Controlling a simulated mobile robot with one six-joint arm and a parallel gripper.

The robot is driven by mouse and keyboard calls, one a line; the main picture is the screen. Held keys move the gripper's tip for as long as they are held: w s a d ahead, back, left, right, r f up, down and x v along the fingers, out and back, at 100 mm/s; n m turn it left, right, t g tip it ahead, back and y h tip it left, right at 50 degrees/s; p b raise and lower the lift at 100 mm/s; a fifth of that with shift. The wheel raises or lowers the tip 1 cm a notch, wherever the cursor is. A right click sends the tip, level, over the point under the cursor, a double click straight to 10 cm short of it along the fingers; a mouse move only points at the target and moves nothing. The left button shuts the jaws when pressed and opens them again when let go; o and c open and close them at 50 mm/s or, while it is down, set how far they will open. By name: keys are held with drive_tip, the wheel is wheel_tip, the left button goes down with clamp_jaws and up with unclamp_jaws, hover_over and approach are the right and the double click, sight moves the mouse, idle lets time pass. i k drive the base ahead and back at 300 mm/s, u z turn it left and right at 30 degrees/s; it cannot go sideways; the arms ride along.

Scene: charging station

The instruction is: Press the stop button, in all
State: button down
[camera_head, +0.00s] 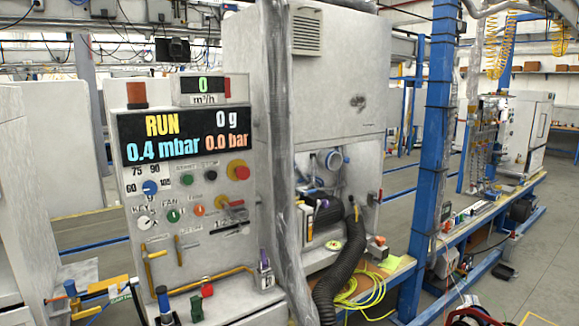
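A grey control panel (205,241) stands at the left, facing me. In its upper middle is a small black button (211,172), under a label that seems to read STOP. To its left is a dark button (187,180) under a label that seems to read START. To its right is a large red mushroom button (240,172) on a yellow collar. The display (185,136) above reads RUN, 0 g, 0.4 mbar and 0.0 bar. I cannot make out my gripper in this view.
A black hose (345,255) and yellow cable (360,291) lie farther right.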

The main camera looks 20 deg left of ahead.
sight(212, 175)
drive_tip(key=u, duration=0.1)
drive_tip(key=i, duration=1.4)
drive_tip(key=u, duration=1.15)
drive_tip(key=i, duration=0.75)
drive_tip(key=u, duration=0.45)
